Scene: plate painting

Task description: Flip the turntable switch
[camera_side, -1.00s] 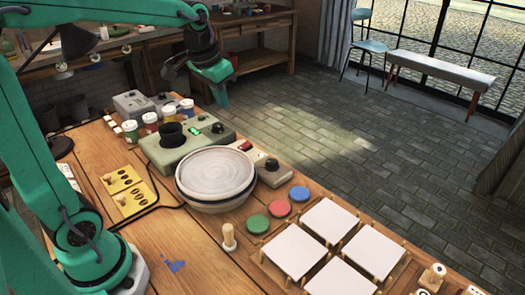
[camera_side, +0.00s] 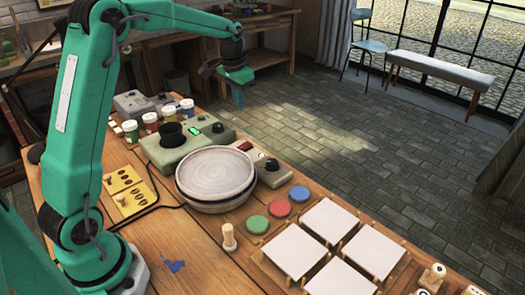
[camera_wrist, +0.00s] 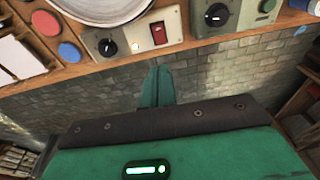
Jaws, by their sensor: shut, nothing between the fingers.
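The turntable (camera_side: 215,172) is a round pale grey disc on the wooden table; its edge shows at the top of the wrist view (camera_wrist: 98,8). Beside it is a pale control box (camera_side: 257,158) with a red rocker switch (camera_side: 245,146) and a dark knob (camera_side: 271,165). My gripper (camera_side: 239,102) is past the table's far edge, over the floor, apart from the switch. In the wrist view my gripper (camera_wrist: 157,68) has its fingers together, empty, pointing towards the box.
A green box (camera_side: 185,145) with a black cup and a lit display stands behind the turntable. Paint jars (camera_side: 168,113), coloured discs (camera_side: 280,208) and white square plates (camera_side: 331,222) are on the table.

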